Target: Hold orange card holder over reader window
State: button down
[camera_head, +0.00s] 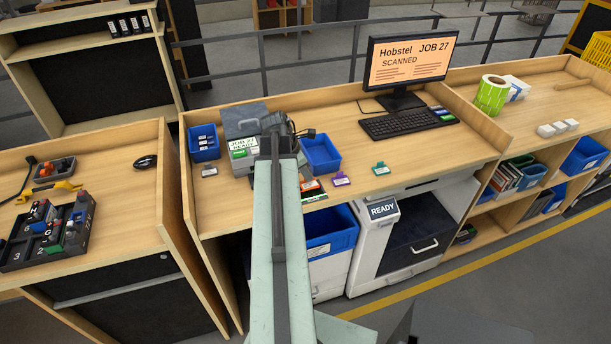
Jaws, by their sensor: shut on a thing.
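My gripper (284,124) is at the far end of my pale arm, above the back middle of the desk. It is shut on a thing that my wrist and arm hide. Beside it on the left is a grey device (240,120) with a small display reading JOB 27. The reader window cannot be made out clearly. An orange-red flat piece (311,185) with a pale lower part shows just right of my arm, near the desk's front edge. I cannot tell whether it is the orange card holder. The monitor (411,67) reads "Hobstel JOB 27 SCANNED" on an orange screen.
A purple holder (341,180) and a teal holder (380,168) lie along the desk front. Blue bins (204,142) (321,154) stand on either side of the device. A keyboard (408,123) lies before the monitor. The desk between the right bin and keyboard is clear.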

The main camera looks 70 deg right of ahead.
notch_tip(320, 180, up, 5)
jog(key=p, duration=0.4)
jog(key=shift+r, duration=0.15)
